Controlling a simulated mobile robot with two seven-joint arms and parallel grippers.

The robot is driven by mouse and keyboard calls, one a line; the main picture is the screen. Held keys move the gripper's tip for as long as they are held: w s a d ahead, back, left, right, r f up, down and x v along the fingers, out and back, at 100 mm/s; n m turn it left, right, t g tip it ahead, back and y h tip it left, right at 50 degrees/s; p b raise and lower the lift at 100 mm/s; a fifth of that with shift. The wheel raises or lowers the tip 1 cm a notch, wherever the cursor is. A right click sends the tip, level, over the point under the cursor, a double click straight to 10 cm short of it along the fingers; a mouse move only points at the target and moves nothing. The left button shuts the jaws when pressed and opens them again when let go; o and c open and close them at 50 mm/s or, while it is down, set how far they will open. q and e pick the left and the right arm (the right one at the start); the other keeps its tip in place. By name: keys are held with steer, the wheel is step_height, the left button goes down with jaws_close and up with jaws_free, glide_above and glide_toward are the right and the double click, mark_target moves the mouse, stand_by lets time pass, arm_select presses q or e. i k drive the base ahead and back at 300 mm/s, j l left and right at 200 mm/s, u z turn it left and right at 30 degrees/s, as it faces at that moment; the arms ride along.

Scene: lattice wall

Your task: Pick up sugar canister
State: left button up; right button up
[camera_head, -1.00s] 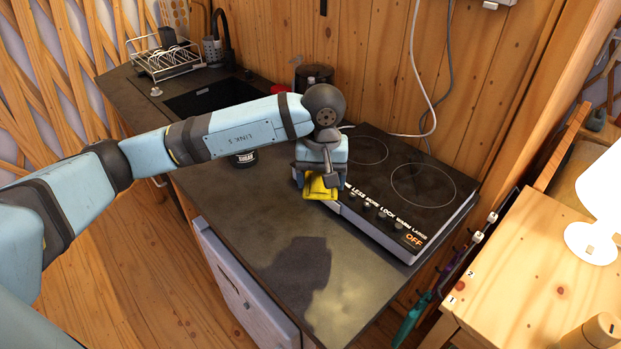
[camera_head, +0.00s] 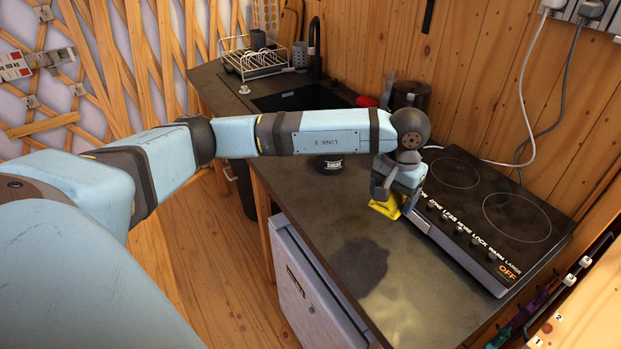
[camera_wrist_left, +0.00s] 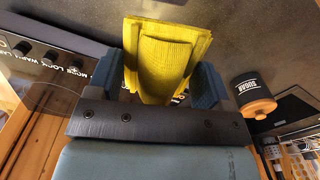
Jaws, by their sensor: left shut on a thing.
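The sugar canister (camera_head: 330,163) stands on the dark countertop, mostly hidden behind my left forearm, with its dark SUGAR label showing below the arm. In the left wrist view the canister (camera_wrist_left: 254,98) shows at the right, with an orange-brown lid, outside the jaws. My left gripper (camera_head: 387,206) is beside the hob's left edge, to the right of the canister and apart from it. It is shut on a yellow folded cloth-like thing (camera_wrist_left: 165,55), which sits between the two fingers. My right gripper is not in view.
The black hob (camera_head: 480,215) lies right of my left gripper. A dish rack (camera_head: 252,62) and dark sink (camera_head: 300,97) are farther back. A dark container (camera_head: 410,95) stands by the wooden wall. The front countertop (camera_head: 340,235) is clear apart from a dark patch.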

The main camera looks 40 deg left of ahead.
mark_target(328, 164)
steer(key=j+z, duration=0.1)
steer(key=j, duration=0.35)
steer(key=k+j+z, duration=0.1)
steer(key=j, duration=0.35)
steer(key=i+j+z, duration=0.1)
steer(key=j, duration=0.4)
